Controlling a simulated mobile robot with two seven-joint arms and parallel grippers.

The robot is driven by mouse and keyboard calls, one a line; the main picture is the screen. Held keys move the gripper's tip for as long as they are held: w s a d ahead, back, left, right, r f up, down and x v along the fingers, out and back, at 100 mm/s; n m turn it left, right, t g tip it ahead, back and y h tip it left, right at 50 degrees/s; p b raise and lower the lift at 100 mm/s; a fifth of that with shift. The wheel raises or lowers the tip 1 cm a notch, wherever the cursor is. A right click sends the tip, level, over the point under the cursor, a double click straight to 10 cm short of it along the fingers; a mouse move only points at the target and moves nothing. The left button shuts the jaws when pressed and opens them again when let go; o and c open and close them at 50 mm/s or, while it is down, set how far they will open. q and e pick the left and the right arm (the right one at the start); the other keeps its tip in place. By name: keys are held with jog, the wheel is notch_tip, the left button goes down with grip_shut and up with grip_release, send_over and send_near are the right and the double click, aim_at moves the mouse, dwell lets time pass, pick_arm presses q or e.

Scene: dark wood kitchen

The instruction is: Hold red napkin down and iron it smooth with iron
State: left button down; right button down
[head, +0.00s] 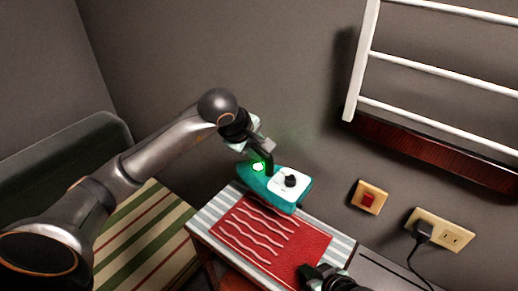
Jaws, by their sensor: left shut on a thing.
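The red napkin (304,247) lies on a small board with a grey and white striped cover (336,239). Pale wavy wrinkles run across its left and middle part, and its right part looks flat. The teal iron (301,199), with a white panel and a black knob, is at the board's far edge, beyond the napkin. My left gripper (266,166) is shut on the iron from above; its fingertips are partly hidden. I cannot tell whether the iron touches the board. My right gripper (318,272) is at the napkin's near right edge, its jaws unclear.
A white rack (430,72) hangs on the wall above a dark red ledge (440,150). A red switch (369,200) and an outlet (455,238) with a black plug and cord are at right. A striped rug (150,235) lies at left.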

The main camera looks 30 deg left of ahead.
pick_arm(q)
jog(key=s+a+f, duration=0.3)
jog(key=s+f, duration=0.5)
jog(key=s, duration=0.1)
jog(key=shift+s+f, duration=0.15)
jog(key=shift+s, duration=0.15)
dwell(1.0)
jog(key=shift+a, duration=0.1)
dwell(0.4)
jog(key=shift+f, duration=1.95)
jog(key=shift+f, duration=0.6)
jog(key=shift+s+d+f, duration=0.1)
jog(key=shift+s+d, duration=0.05)
jog(key=shift+d, duration=0.55)
jog(key=shift+s+d, duration=0.1)
jog(key=shift+d, duration=0.55)
jog(key=shift+d, duration=0.1)
jog(key=shift+w+a, duration=0.1)
jog(key=shift+a, duration=0.2)
